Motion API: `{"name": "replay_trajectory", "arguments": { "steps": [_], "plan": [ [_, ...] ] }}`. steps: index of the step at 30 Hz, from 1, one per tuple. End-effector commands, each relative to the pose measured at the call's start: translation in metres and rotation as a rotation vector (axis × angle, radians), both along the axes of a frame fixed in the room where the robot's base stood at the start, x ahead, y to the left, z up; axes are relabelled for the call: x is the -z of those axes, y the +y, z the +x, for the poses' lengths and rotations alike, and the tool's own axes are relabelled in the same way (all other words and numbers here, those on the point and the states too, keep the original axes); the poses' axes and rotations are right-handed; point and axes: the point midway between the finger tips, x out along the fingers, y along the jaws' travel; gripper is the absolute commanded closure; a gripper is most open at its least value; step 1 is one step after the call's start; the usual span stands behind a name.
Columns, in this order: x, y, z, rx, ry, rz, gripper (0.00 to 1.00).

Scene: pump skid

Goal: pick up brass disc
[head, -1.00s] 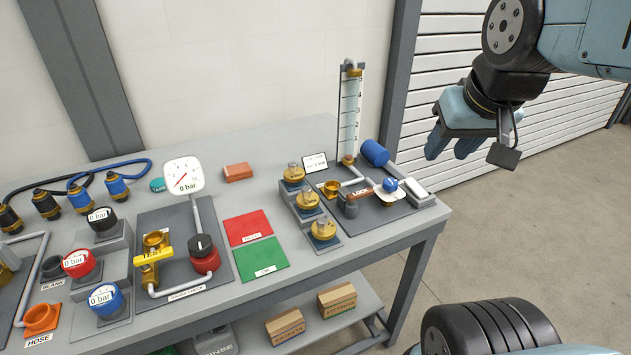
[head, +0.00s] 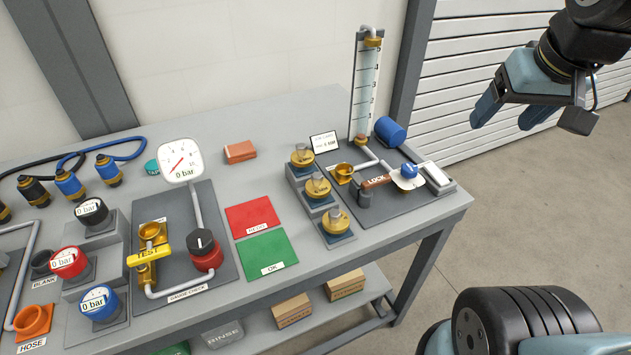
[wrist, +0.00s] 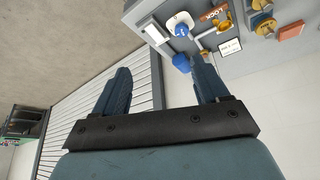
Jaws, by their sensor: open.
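Three brass discs with raised tops sit on a stepped grey stand: the back one (head: 302,156), the middle one (head: 318,187) and the front one (head: 335,221). Which one is the task's disc I cannot tell. Brass discs also show at the top right of the wrist view (wrist: 263,26). My gripper (head: 508,115) is open and empty, in the air to the right of the bench and well apart from the discs. Its two fingers also show spread apart in the wrist view (wrist: 160,66).
A tall clear column (head: 367,90), a blue cylinder (head: 391,131) and a lever marked LOCK (head: 376,182) stand near the discs. A red mat (head: 249,218) and a green mat (head: 265,252) lie bare to the left. A gauge (head: 181,161) stands farther left.

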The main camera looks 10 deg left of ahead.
Motion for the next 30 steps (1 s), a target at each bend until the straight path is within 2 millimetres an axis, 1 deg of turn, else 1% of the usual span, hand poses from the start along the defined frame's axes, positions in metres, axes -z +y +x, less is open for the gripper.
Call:
{"name": "replay_trajectory", "arguments": {
  "steps": [1,5,6,11,15,17,22,27,30],
  "plan": [
    [0.001,0.008,0.009,-0.040,0.022,0.000,0.21],
    [0.006,0.032,0.030,-0.141,0.074,-0.010,0.09],
    [0.008,0.040,0.036,-0.171,0.090,-0.013,0.07],
    [0.017,0.075,0.057,-0.292,0.151,-0.032,0.07],
    [0.029,0.109,0.073,-0.397,0.202,-0.056,0.07],
    [0.035,0.125,0.078,-0.441,0.225,-0.068,0.07],
    [0.054,0.173,0.089,-0.568,0.284,-0.109,0.07],
    [0.077,0.222,0.092,-0.688,0.338,-0.157,0.07],
    [0.089,0.247,0.091,-0.746,0.363,-0.183,0.07]
  ]
}}
